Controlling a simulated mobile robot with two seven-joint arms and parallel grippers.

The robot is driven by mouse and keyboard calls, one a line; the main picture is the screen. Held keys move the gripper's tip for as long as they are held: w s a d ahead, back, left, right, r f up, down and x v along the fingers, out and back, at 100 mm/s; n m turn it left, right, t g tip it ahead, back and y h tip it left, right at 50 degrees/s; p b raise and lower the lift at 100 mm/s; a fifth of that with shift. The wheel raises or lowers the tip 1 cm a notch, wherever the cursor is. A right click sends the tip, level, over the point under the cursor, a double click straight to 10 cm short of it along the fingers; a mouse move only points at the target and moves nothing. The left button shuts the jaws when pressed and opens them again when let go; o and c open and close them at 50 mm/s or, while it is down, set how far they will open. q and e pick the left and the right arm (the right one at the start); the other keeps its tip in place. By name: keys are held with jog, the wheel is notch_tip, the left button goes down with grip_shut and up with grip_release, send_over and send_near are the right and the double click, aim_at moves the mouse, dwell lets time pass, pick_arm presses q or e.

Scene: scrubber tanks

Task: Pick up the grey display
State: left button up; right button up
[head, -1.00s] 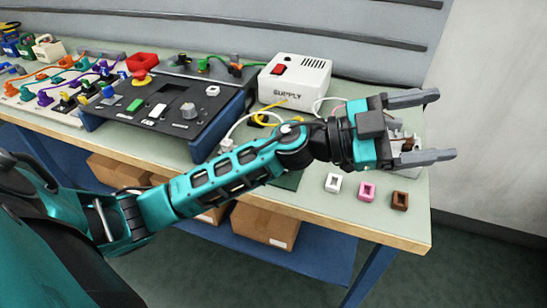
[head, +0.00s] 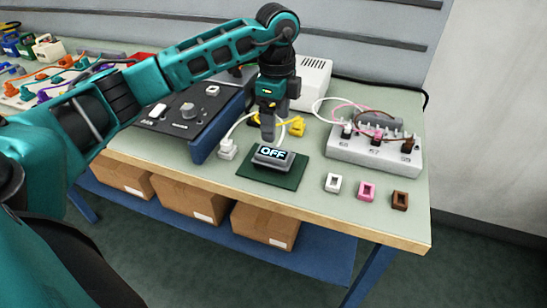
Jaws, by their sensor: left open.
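The grey display (head: 272,158) is a small block whose dark screen reads "OFF". It lies on a dark green mat (head: 290,181) near the front of the bench. My left gripper (head: 268,136) is open and points straight down just above and behind the display. One finger shows at the display's back edge; I cannot tell whether it touches. The other finger is largely hidden. My right gripper is not in view.
A white socket strip (head: 375,152) with plugged wires stands to the right. White (head: 332,183), pink (head: 366,191) and brown (head: 400,200) blocks lie along the front. A white plug (head: 228,148) and the black control panel (head: 180,116) are to the left.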

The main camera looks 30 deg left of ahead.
aim_at(274, 152)
pick_arm(q)
notch_tip(274, 152, down, 5)
jog(key=shift+r, duration=0.1)
jog(key=f, duration=0.4)
jog(key=shift+s+a+f, duration=0.1)
jog(key=shift+s+a, duration=0.05)
jog(key=shift+s, duration=0.2)
jog(key=shift+f, duration=0.55)
jog(key=c, duration=0.9)
jog(key=shift+r, duration=0.2)
notch_tip(274, 152, up, 20)
jog(key=p, duration=0.1)
